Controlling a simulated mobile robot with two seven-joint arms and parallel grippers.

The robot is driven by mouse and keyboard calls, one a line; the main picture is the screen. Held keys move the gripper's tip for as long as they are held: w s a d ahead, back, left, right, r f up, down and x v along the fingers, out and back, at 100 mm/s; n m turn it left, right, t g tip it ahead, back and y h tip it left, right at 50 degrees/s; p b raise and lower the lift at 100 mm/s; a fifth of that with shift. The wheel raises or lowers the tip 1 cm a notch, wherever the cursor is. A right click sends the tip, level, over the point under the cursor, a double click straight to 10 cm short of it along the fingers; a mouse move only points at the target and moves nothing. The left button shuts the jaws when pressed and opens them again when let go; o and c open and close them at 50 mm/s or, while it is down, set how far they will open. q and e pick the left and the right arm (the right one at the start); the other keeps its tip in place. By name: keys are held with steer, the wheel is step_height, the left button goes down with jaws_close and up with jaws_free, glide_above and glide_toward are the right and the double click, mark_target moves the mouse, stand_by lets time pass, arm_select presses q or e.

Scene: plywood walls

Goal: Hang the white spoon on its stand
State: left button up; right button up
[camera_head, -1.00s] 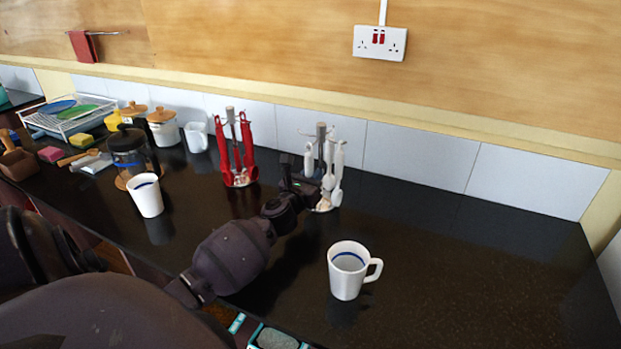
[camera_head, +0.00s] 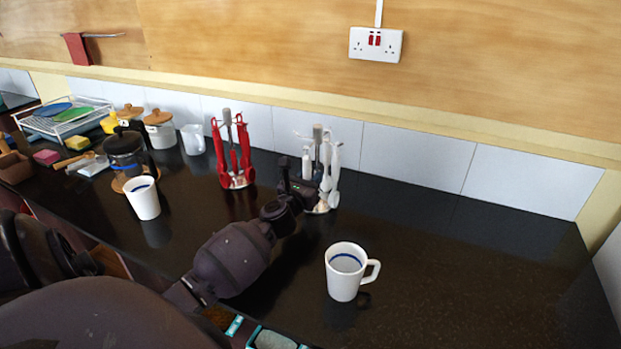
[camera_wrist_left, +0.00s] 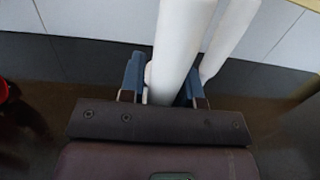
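My left gripper (camera_head: 303,181) is at the left front side of the stand with white utensils (camera_head: 318,133). In the left wrist view its two blue fingers (camera_wrist_left: 165,82) press on both sides of a white handle (camera_wrist_left: 178,40), which I take to be the white spoon. In the head view a white handle (camera_head: 306,160) stands upright just above the gripper, close beside the stand's post. The spoon's lower end is hidden by the gripper, and I cannot tell whether its top touches a hook. Other white utensils (camera_head: 335,170) hang on the stand's right side. My right gripper is not in view.
A similar stand with red utensils (camera_head: 238,180) is just left of my gripper. A white mug (camera_head: 342,280) stands in front, right of my arm. Another white mug (camera_head: 143,202) and a French press (camera_head: 125,150) stand left. The counter at right (camera_head: 470,250) is clear.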

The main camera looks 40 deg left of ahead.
arm_select(q)
steer(key=shift+o, duration=1.3)
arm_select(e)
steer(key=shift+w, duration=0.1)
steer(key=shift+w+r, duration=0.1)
arm_select(q)
steer(key=shift+s+d+f, duration=0.1)
steer(key=shift+s, duration=0.2)
steer(key=v, duration=0.8)
steer(key=shift+s, duration=0.4)
steer(key=shift+s+d, duration=0.25)
steer(key=shift+s, duration=0.4)
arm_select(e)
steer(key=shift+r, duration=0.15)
arm_select(q)
steer(key=shift+f, duration=0.1)
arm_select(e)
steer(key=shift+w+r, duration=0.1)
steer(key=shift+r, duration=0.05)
